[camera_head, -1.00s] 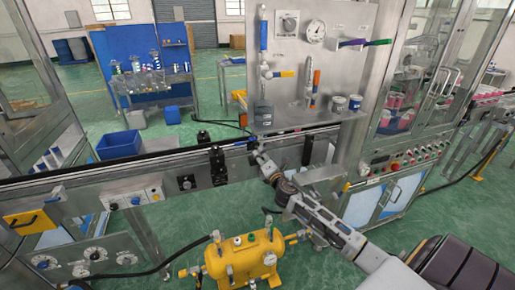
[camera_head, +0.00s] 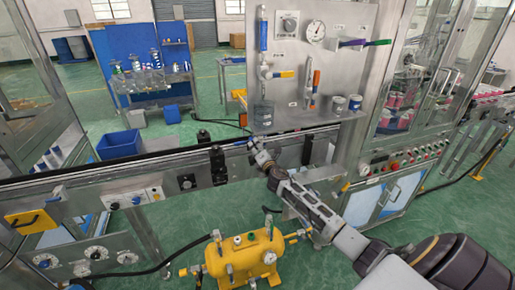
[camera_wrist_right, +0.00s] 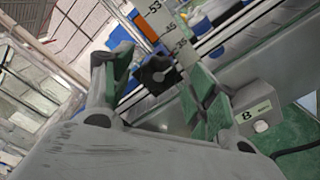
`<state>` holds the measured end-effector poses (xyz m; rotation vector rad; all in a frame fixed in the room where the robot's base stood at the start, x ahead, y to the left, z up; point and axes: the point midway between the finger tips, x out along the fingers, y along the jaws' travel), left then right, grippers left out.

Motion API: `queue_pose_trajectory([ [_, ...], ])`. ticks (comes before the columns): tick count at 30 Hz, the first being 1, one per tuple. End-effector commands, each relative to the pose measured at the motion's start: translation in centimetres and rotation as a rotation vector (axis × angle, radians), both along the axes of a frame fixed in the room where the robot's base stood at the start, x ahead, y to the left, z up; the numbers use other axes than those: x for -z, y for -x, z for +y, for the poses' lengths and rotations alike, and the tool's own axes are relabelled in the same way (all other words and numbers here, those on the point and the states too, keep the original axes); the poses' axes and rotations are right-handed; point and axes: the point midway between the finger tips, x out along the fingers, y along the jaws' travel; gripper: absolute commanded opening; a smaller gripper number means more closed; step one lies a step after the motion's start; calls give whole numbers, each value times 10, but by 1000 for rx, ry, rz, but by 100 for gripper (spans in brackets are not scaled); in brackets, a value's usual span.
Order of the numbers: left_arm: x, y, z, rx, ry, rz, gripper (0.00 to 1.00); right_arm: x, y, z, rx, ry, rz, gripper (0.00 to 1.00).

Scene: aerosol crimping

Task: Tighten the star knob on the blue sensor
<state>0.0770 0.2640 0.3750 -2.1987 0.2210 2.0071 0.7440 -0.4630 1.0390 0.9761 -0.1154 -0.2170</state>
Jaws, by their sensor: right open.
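A black star knob (camera_wrist_right: 156,74) shows in the right wrist view, between the two fingers of my right gripper (camera_wrist_right: 161,66). The fingers are open, with green pads, one on each side of the knob; I cannot tell if either touches it. In the head view my right gripper (camera_head: 255,148) is at the conveyor rail, where the knob is too small or hidden to make out. I cannot clearly make out the blue sensor body in either view. My left gripper is not in view.
The conveyor rail (camera_head: 85,180) runs across the front, with a black bracket (camera_head: 217,163) left of my gripper. A yellow tank (camera_head: 245,257) is on the floor below. A scale with an orange mark (camera_wrist_right: 146,28) is close by.

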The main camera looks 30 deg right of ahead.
Motion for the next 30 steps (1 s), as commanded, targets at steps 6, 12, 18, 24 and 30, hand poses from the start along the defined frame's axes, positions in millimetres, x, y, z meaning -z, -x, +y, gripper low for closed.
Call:
queue_pose_trajectory([
  [6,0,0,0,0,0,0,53,-1,-8,-2,-1,0,-1,58],
  [12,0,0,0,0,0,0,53,0,-10,-2,0,0,0,58],
  [18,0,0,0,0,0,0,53,0,-10,-2,0,0,0,55],
  [24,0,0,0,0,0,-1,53,0,-10,-2,0,0,0,29],
  [30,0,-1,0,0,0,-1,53,0,-10,-2,0,-1,0,13],
])
